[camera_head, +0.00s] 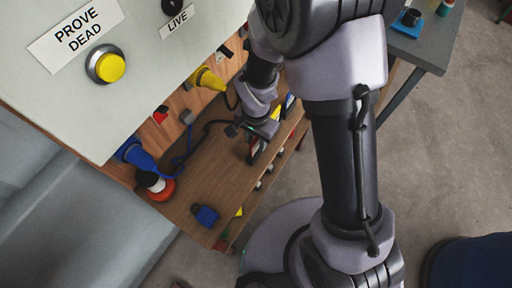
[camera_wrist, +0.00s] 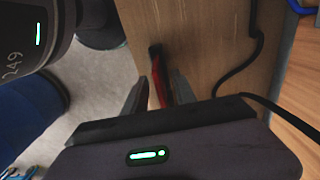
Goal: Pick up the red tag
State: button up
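A narrow red piece with a black end, which looks like the red tag (camera_wrist: 158,88), shows between my gripper's fingers in the wrist view, over the brown wooden shelf. My gripper (camera_wrist: 158,78) has its two dark fingers apart, one on each side of it, with the black end reaching past the tips. I cannot tell whether either finger touches it. In the head view my gripper (camera_head: 255,148) is small and low over the shelf, and the tag there is mostly hidden by it.
The wooden shelf (camera_head: 205,180) holds a blue padlock-like block (camera_head: 205,215) and a blue plug (camera_head: 135,154) beside a red-and-white round part (camera_head: 158,187). A black cable (camera_wrist: 252,45) runs close to my gripper. A panel with a yellow button (camera_head: 110,67) overhangs at left.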

jog(key=shift+f, duration=0.6)
jog(key=shift+r, duration=0.15)
jog(key=shift+c, duration=0.4)
grip_shut()
